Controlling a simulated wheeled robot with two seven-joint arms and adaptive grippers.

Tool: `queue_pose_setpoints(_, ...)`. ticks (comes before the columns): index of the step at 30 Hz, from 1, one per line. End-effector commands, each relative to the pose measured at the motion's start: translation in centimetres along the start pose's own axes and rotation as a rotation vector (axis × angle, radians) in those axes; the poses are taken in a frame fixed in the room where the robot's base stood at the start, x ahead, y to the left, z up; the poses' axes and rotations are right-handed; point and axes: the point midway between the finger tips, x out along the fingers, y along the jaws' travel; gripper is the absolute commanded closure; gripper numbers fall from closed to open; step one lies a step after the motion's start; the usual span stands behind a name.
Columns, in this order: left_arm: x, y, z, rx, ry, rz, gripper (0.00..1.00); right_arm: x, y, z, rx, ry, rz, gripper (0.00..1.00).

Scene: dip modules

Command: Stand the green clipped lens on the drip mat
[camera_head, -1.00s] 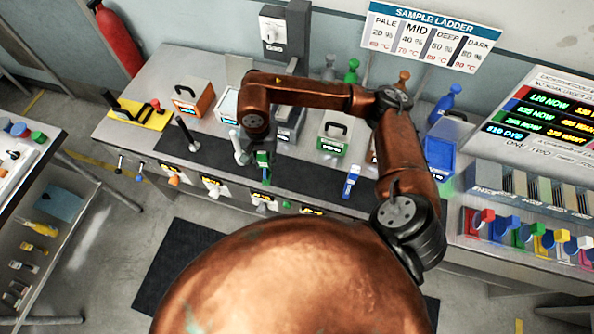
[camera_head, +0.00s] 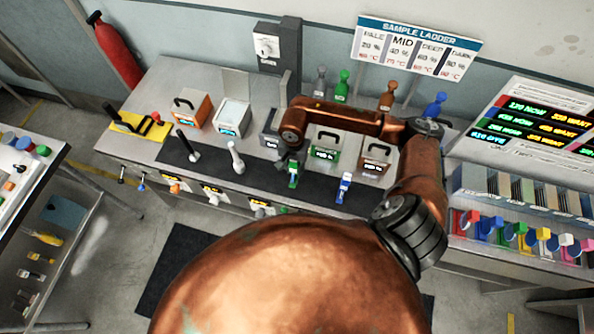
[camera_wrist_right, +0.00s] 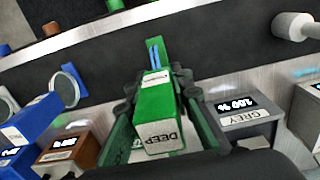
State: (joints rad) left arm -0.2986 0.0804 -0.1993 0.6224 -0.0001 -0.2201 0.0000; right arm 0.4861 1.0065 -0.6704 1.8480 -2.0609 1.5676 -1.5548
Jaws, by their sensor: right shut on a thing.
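The green clipped lens (camera_head: 293,178) is upright in my right gripper (camera_head: 291,160), over the dark drip mat (camera_head: 262,178) between the white and blue clips. In the right wrist view my right gripper (camera_wrist_right: 160,95) is shut on the green block (camera_wrist_right: 155,105), which has a pale label on its near end. The lens itself is mostly hidden. I cannot tell whether its foot touches the mat. My left gripper is not in view.
A white clip (camera_head: 236,158) stands to the left and a blue clip (camera_head: 343,187) to the right. Behind are the green tank (camera_head: 323,155), brown tank (camera_head: 375,163) and grey tank (camera_head: 269,130). A dark-handled clip (camera_head: 187,145) stands farther left.

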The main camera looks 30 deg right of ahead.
Motion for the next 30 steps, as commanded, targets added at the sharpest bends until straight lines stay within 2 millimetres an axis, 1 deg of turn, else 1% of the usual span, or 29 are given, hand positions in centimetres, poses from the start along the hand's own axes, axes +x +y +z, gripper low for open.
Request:
queue_pose_setpoints(5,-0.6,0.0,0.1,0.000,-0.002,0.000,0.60,1.3,1.0,-0.7,0.003,-0.001,0.003,1.00)
queue_pose_setpoints(9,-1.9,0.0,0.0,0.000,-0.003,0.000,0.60,3.2,0.7,-0.5,0.001,-0.004,0.000,1.00)
queue_pose_setpoints(12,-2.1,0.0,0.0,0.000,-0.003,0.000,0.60,4.0,0.7,-0.6,0.000,-0.001,-0.001,1.00)
queue_pose_setpoints(20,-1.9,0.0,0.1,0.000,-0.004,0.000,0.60,4.3,0.7,-0.7,-0.001,0.001,-0.001,1.00)
queue_pose_setpoints(24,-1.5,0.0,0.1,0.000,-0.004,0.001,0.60,4.7,0.7,-0.7,-0.001,0.001,0.000,1.00)
queue_pose_setpoints(25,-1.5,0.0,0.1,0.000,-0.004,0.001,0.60,4.6,0.8,-0.7,-0.001,0.001,0.000,0.79)
queue_pose_setpoints(30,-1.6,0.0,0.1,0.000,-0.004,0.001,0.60,4.5,0.7,-0.7,-0.001,0.001,0.000,0.67)
